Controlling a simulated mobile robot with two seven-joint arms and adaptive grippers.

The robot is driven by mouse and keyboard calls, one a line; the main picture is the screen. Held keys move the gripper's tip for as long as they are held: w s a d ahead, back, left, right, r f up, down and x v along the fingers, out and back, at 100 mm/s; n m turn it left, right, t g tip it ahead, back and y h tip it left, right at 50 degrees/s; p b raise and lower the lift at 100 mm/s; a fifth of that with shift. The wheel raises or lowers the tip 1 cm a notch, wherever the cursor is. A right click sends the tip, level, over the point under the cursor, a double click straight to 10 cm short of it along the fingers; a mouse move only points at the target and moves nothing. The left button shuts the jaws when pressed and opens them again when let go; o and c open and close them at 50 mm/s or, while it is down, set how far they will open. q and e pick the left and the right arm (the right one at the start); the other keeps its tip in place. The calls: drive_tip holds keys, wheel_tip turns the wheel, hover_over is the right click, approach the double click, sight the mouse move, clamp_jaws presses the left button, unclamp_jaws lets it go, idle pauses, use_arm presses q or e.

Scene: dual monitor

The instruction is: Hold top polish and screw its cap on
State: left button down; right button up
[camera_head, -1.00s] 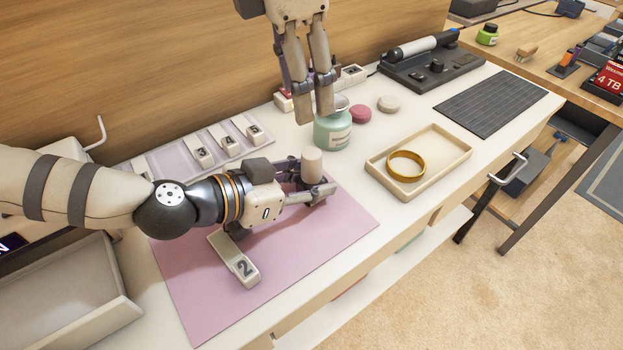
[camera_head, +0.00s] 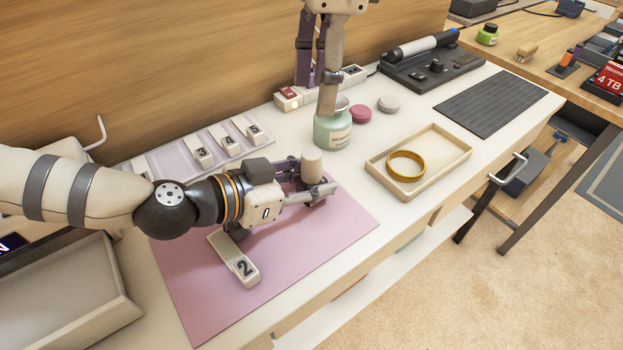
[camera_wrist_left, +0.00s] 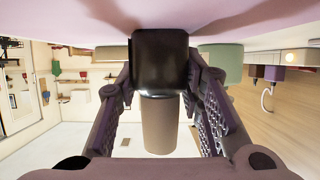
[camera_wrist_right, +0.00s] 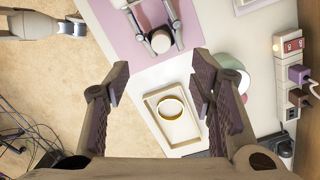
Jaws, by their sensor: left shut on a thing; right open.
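The polish is a dark, squarish bottle (camera_wrist_left: 160,60) with a tall beige cap (camera_wrist_left: 160,125) in line on its neck end. In the head view the cap (camera_head: 312,165) stands upright over the pink mat. How far it is threaded cannot be told. My left gripper (camera_head: 314,190) is shut around the dark bottle, low over the mat; its fingers hide most of the bottle there. My right gripper (camera_head: 318,98) is open and empty, raised behind the polish and overlapping the green jar (camera_head: 333,135) in the head view. In the right wrist view the cap top (camera_wrist_right: 161,41) shows beyond the fingers.
A beige tray (camera_head: 448,168) with a gold ring (camera_head: 406,165) lies right of the polish. Pink (camera_head: 361,114) and grey (camera_head: 388,104) discs sit by the jar. A power strip (camera_head: 290,98) runs along the wall. A block marked 2 (camera_head: 240,265) lies on the mat (camera_head: 330,240).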

sight(312, 153)
drive_tip(key=n, duration=0.2)
drive_tip(key=shift+w+d+n, duration=0.1)
drive_tip(key=shift+d+n, duration=0.1)
drive_tip(key=shift+n, duration=0.1)
drive_tip(key=f, duration=0.4)
drive_tip(key=a+f, duration=0.1)
drive_tip(key=f, duration=0.7)
drive_tip(key=shift+s+a, duration=0.2)
drive_tip(key=shift+s, duration=0.1)
clamp_jaws()
drive_tip(key=m, duration=0.4)
drive_tip(key=shift+t, duration=0.3)
drive_tip(key=m, duration=0.4)
drive_tip(key=shift+m, duration=0.3)
drive_tip(key=shift+c, duration=0.6)
unclamp_jaws()
